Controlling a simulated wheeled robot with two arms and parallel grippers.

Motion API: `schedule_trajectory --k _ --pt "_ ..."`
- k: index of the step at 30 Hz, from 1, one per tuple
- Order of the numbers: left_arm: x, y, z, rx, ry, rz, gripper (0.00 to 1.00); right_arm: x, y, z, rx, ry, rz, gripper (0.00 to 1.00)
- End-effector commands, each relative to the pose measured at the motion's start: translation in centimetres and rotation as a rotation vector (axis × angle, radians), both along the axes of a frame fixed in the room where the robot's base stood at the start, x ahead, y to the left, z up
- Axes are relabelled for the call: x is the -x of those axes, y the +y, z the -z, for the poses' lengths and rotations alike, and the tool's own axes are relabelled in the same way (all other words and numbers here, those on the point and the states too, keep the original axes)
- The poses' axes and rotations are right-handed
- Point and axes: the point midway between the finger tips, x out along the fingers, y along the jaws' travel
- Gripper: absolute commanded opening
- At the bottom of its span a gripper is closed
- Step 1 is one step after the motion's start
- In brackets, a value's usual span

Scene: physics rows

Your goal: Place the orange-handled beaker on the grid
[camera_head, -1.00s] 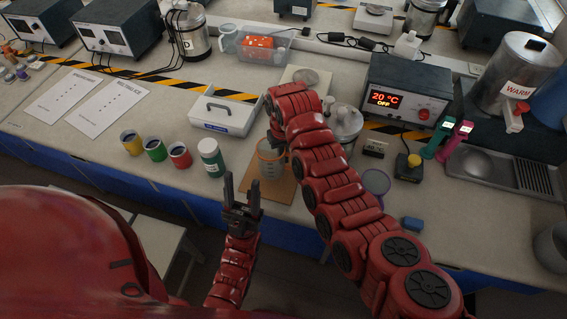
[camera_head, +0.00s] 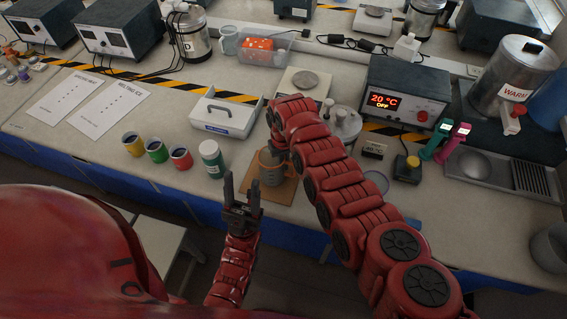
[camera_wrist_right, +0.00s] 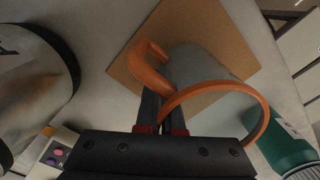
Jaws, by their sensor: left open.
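The orange-handled beaker (camera_head: 264,160) is over the brown square mat (camera_head: 285,191) near the bench's front edge. In the right wrist view its grey body (camera_wrist_right: 200,68) has an orange rim and handle. My right gripper (camera_wrist_right: 163,98) has its fingers close together at the handle and looks shut on it; the fingertips are partly hidden. Whether the beaker touches the mat is unclear. My left gripper (camera_head: 242,184) is open and empty, in front of the bench edge. A slotted grid (camera_head: 537,176) lies at the right on the metal drainboard.
A white box (camera_head: 224,114) is behind. A 20 °C heater unit (camera_head: 405,98), a yellow-knobbed device (camera_head: 411,168) and green and magenta handles stand right of my right arm.

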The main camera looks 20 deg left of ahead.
Motion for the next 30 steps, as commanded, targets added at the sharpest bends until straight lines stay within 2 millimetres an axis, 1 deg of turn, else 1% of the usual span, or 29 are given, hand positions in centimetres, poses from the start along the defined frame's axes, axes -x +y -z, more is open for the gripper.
schedule_trajectory --k 1,5,6,14,16,20,25,26,29,30 --pt "0.0 0.0 0.2 0.0 0.0 0.0 0.5 0.0 0.0 0.2 0.0 0.0 0.0 0.08" --pt "0.0 0.0 0.1 0.0 0.0 0.0 0.5 0.0 0.0 0.1 0.0 0.0 0.0 0.31" --pt "0.0 0.0 0.1 0.0 0.0 0.0 0.5 0.0 0.0 0.1 0.0 0.0 0.0 0.34" --pt "0.0 0.0 0.0 0.0 0.0 0.0 0.5 0.0 0.0 0.0 0.0 0.0 0.0 0.34" --pt "0.0 0.0 -0.4 0.0 0.0 0.0 0.5 0.0 0.0 -0.4 0.0 0.0 0.0 0.34" --pt "0.0 0.0 0.1 0.0 0.0 0.0 0.5 -0.1 0.1 -0.9 -0.001 -0.003 -0.001 0.34" --pt "0.0 0.0 0.6 0.0 0.0 0.0 0.5 -0.1 0.0 -2.7 -0.003 -0.002 0.002 0.34" --pt "0.0 0.0 1.0 0.0 0.0 0.0 0.5 -0.2 0.1 -3.2 -0.004 -0.006 0.001 0.34" --pt "0.0 0.0 1.8 0.0 0.0 0.0 0.5 -0.2 0.1 -5.2 -0.004 -0.006 0.001 0.34" --pt "0.0 0.0 2.4 0.0 0.0 0.0 0.5 -0.2 0.1 -6.4 -0.005 -0.007 0.001 0.34"
